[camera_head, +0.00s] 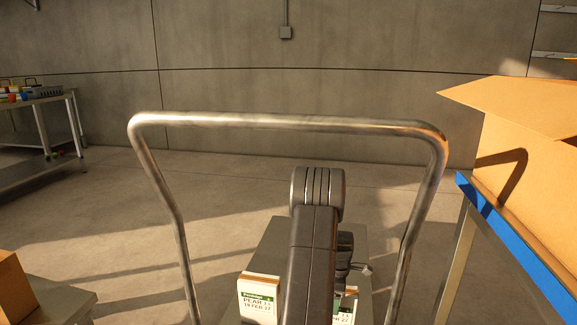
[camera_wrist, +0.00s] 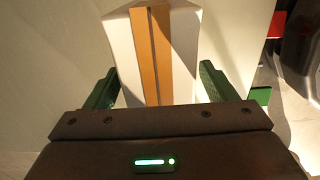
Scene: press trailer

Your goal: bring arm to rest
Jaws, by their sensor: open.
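My arm (camera_head: 315,240) reaches forward and down over a grey surface (camera_head: 270,245) in the head view. My gripper (camera_wrist: 157,74) shows in the wrist view with its two green fingers spread apart. A white carton with a brown stripe (camera_wrist: 152,45) stands ahead of the fingers and partly in the gap between them. I cannot tell whether they touch it. In the head view a white carton with a green-topped PEAR label (camera_head: 257,300) stands left of my arm. Another labelled carton (camera_head: 346,306) shows right of it, partly hidden by my arm. The gripper's tips are hidden in the head view.
A metal tube handle (camera_head: 290,121) arches around my arm. An open cardboard box (camera_head: 525,165) stands on a blue-edged table (camera_head: 515,245) at the right. A cardboard box (camera_head: 15,290) sits at lower left. A table with colourful items (camera_head: 40,100) is far left. Open floor lies beyond the handle.

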